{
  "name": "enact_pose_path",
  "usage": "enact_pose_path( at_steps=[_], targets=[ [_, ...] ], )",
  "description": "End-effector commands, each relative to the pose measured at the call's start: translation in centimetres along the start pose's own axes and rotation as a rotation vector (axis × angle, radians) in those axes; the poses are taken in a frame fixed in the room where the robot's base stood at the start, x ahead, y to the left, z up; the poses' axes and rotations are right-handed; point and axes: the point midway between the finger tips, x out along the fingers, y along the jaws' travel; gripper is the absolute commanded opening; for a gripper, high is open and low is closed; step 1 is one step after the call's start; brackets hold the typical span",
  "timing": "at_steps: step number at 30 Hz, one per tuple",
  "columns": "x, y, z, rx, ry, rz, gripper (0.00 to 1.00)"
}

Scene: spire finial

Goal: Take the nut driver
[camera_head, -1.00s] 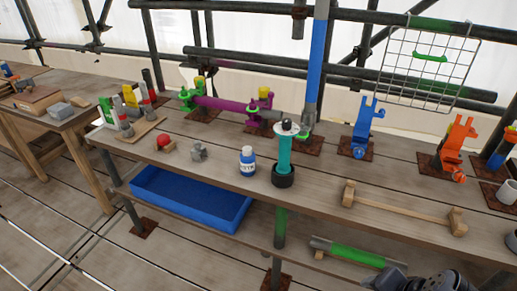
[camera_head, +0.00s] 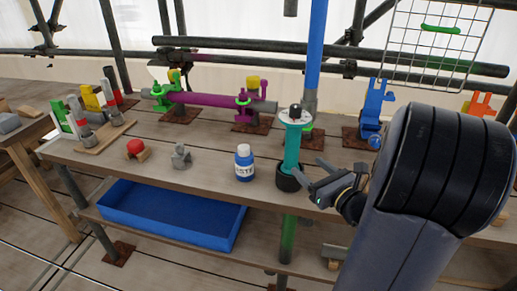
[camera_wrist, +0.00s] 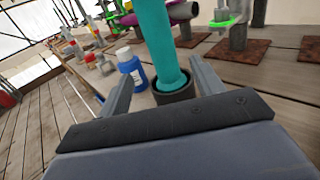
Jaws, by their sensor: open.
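A teal upright tool (camera_head: 292,150) with a white collar and a dark tip stands in a round black holder (camera_head: 289,179) on the bench; it looks like the nut driver, though I cannot be sure. My gripper (camera_head: 318,178) is open and empty, just right of the tool's lower part in the head view. In the wrist view the teal shaft (camera_wrist: 162,45) rises between the two fingers, with the black holder (camera_wrist: 174,94) below it. The fingers do not appear to touch the shaft. The tool's top is out of the wrist view.
A blue-labelled bottle (camera_head: 244,163) stands close left of the holder. A grey fitting (camera_head: 181,157) and a red-topped piece (camera_head: 136,149) lie further left. A purple pipe (camera_head: 205,98) in clamps and a blue post (camera_head: 314,45) stand behind. A blue tray (camera_head: 172,217) is on the lower shelf.

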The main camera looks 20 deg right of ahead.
Motion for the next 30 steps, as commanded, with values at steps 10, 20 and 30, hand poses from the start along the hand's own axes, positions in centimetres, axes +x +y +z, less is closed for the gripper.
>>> enact_pose_path(
  at_steps=[10, 20, 30],
  targets=[
    [3.7, -0.7, 0.2, 0.016, -0.018, -0.018, 0.63],
    [6.4, -0.7, 0.1, 0.016, -0.016, -0.019, 0.63],
    [10.6, -0.6, -0.1, 0.015, -0.016, -0.02, 0.63]
  ],
)
